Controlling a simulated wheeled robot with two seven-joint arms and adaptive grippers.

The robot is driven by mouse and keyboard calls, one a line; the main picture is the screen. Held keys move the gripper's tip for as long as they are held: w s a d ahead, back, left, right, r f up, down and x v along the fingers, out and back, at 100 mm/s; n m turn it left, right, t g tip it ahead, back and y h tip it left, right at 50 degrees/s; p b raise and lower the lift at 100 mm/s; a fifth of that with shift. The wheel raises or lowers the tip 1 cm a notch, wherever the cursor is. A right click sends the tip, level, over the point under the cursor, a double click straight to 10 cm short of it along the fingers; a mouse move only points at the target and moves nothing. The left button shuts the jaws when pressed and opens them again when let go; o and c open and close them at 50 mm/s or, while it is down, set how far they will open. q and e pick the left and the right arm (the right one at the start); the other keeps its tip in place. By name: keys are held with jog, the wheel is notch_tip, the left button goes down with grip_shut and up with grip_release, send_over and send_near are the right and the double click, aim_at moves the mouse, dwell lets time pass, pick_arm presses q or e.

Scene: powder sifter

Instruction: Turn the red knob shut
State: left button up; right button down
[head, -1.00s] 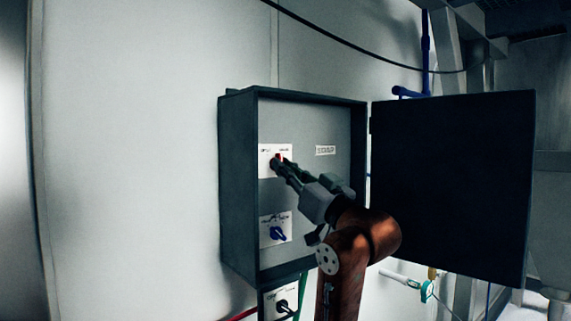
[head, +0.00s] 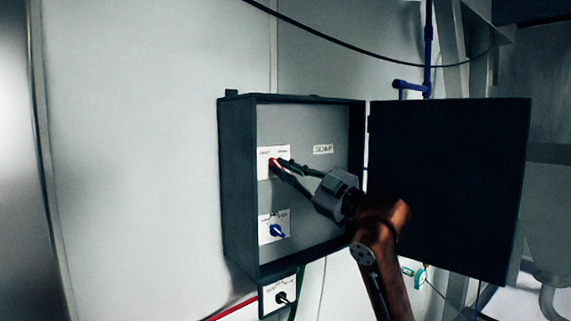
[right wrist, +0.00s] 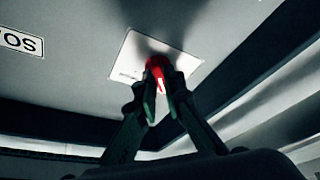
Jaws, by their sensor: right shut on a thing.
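The red knob (head: 273,163) sits on a white label plate in the upper part of the open dark control box (head: 237,185). It also shows in the right wrist view (right wrist: 156,64), between the fingertips. My right gripper (head: 280,167) reaches in from the right and is shut on the red knob. In the right wrist view the two fingers (right wrist: 163,90) lie on either side of the knob and partly cover it. My left gripper is not in view.
A blue knob (head: 277,230) is below the red one in the box. A black knob (head: 282,298) is on a plate under the box. The box door (head: 450,190) stands open to the right. A dark cable (head: 340,40) hangs above.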

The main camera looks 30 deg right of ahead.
jog(key=shift+n, duration=0.3)
jog(key=c, duration=2)
grip_release()
jog(key=shift+c, duration=0.2)
jog(key=v, duration=1.2)
jog(key=shift+d+r, duration=0.1)
jog(key=shift+d, duration=0.05)
